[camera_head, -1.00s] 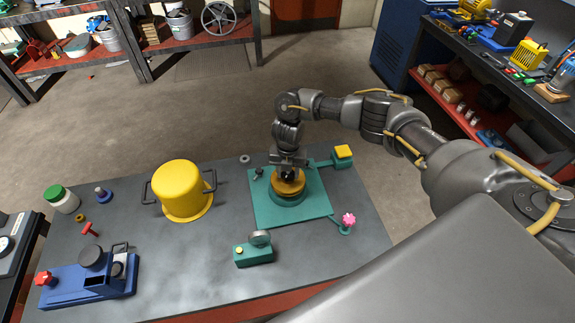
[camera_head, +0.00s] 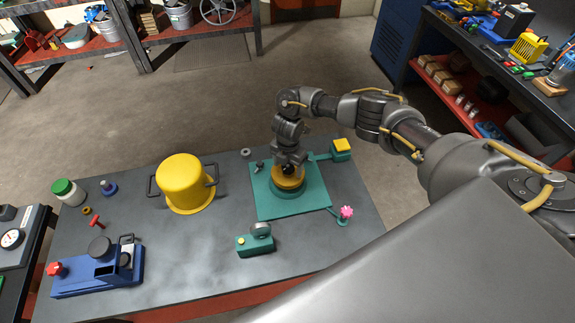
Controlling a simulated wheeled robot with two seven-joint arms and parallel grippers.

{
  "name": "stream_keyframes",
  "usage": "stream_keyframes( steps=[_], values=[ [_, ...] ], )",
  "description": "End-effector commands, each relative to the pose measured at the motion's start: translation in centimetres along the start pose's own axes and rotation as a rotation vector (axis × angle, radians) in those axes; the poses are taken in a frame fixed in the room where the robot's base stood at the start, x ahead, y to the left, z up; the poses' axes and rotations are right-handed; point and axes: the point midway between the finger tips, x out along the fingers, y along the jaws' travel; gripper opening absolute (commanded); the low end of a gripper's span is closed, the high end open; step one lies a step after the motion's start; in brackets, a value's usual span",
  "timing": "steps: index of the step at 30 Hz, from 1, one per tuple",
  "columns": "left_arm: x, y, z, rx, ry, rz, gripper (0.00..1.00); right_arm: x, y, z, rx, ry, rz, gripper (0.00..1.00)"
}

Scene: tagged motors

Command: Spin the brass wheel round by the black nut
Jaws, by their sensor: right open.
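The brass wheel (camera_head: 289,183) sits on a round green base in the middle of a green plate (camera_head: 262,204) at the right part of the bench. The black nut (camera_head: 288,169) shows as a small dark shape above the wheel, partly hidden by my right gripper. My right gripper (camera_head: 288,168) points down over the wheel, open, with its fingertips around or just beside the nut; which one I cannot tell. My left gripper is not in view.
A yellow pot (camera_head: 184,184) with dark handles stands left of the plate. A green gauge box (camera_head: 255,240) lies in front. A blue fixture (camera_head: 98,270) stands front left.

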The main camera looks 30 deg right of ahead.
Motion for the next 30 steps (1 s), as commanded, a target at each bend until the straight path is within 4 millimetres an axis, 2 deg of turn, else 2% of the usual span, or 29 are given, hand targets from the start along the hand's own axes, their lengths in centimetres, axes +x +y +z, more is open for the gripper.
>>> stream_keyframes(
  steps=[5, 8, 24, 30],
  values=[
    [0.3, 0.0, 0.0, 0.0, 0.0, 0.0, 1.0, 0.1, 0.0, 0.0, -0.02, -0.001, 0.001, 0.73],
    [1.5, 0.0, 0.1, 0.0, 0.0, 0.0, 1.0, 0.5, 0.0, 0.1, -0.116, -0.003, 0.002, 0.73],
    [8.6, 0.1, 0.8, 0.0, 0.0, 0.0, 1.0, 0.6, 0.0, 0.2, -0.882, -0.005, 0.001, 0.73],
    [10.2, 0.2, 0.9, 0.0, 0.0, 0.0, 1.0, 0.3, -0.1, 0.1, -1.223, -0.003, -0.001, 0.73]
  ],
)
